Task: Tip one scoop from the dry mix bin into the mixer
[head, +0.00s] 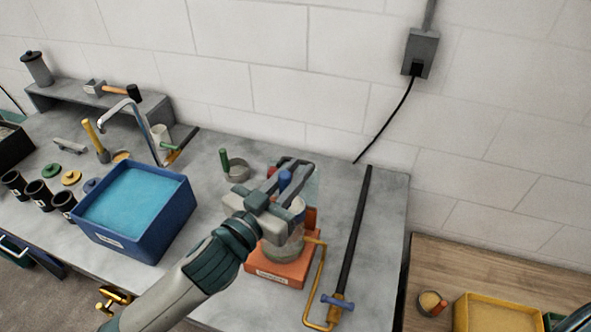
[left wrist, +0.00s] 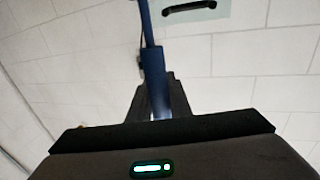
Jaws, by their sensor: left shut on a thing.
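My left gripper (head: 292,172) is over the mixer (head: 281,270), which has an orange base and a clear jar. The gripper is shut on a blue handle (head: 285,180), seemingly that of a scoop. In the left wrist view the blue handle (left wrist: 151,62) stands between the fingers (left wrist: 155,100). The scoop's cup and its contents cannot be made out clearly. A blue bin (head: 152,246) of light blue powder stands left of the mixer; its label is too small to read, so I cannot tell if it is the dry mix bin. My right gripper is not in view.
A small cup with a green handle (head: 237,172) stands behind the mixer. Black cups (head: 38,193), a metal tap (head: 140,118) and a shelf (head: 60,92) are left. A yellow bin (head: 468,312) is at lower right.

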